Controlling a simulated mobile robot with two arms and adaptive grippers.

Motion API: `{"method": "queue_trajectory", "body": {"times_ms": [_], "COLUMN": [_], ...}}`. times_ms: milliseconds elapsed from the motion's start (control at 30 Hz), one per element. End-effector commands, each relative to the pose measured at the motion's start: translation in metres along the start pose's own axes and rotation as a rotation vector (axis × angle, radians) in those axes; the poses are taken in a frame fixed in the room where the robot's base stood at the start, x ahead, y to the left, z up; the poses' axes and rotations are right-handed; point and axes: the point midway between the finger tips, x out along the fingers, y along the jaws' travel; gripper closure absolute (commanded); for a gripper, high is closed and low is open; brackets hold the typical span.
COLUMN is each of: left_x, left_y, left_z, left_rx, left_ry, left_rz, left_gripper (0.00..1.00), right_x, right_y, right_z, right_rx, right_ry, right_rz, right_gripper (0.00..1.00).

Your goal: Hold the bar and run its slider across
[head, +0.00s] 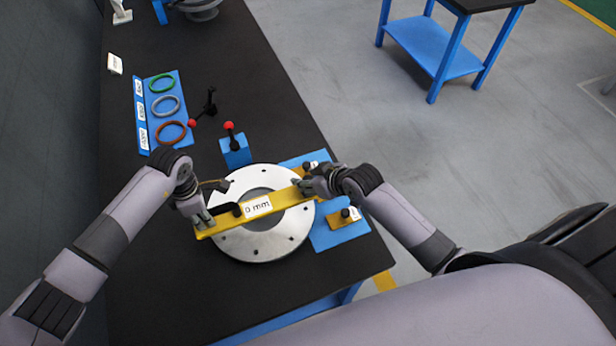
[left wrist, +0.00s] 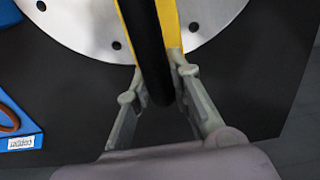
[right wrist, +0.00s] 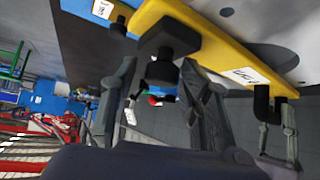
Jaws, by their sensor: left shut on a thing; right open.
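The yellow bar (head: 285,199) with a "0 mm" label lies across the round metal flange (head: 285,238). My left gripper (head: 206,213) is shut on the black handle (left wrist: 150,50) at the bar's left end. My right gripper (head: 308,186) is open at the bar's right end. In the right wrist view, its fingers (right wrist: 165,100) stand either side of a black knob (right wrist: 163,70) under a dark block on the bar, apparently the slider. I cannot tell whether the fingers touch the knob. The head view mostly hides the slider behind the right gripper.
A blue plate (head: 325,237) right of the flange carries a small yellow piece (head: 345,221) with a black knob. A red-knobbed blue block (head: 235,153) stands behind the flange. A blue board (head: 154,85) holds coloured rings. The table (head: 255,85) is clear at back right.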

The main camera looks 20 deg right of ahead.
Motion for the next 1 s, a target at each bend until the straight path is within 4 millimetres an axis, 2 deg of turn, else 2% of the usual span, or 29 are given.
{"method": "queue_trajectory", "body": {"times_ms": [33,300,433,567,800,1000], "left_x": [0.0,0.0,0.0,0.0,0.0,0.0], "left_y": [0.001,0.001,0.001,0.001,0.001,0.0], "left_z": [-0.001,-0.001,-0.001,-0.001,-0.001,-0.001], "left_rx": [-0.003,-0.003,-0.003,-0.003,-0.003,-0.003], "left_ry": [0.002,0.002,0.002,0.002,0.002,0.002], "left_rz": [0.002,0.002,0.002,0.002,0.001,0.001], "left_gripper": [1.0,1.0,1.0,1.0,1.0,1.0], "right_x": [0.001,0.0,-0.008,-0.03,-0.082,-0.111], "right_y": [-0.002,-0.002,-0.001,-0.002,-0.001,-0.001], "right_z": [0.005,0.004,0.003,0.002,0.002,0.002], "right_rx": [0.001,0.002,0.001,-0.002,-0.002,0.0], "right_ry": [-0.012,-0.007,-0.006,-0.004,-0.003,-0.004], "right_rz": [-0.004,-0.004,-0.003,-0.003,-0.002,-0.001], "right_gripper": [0.55,0.55,0.55,0.55,0.55,0.55]}}
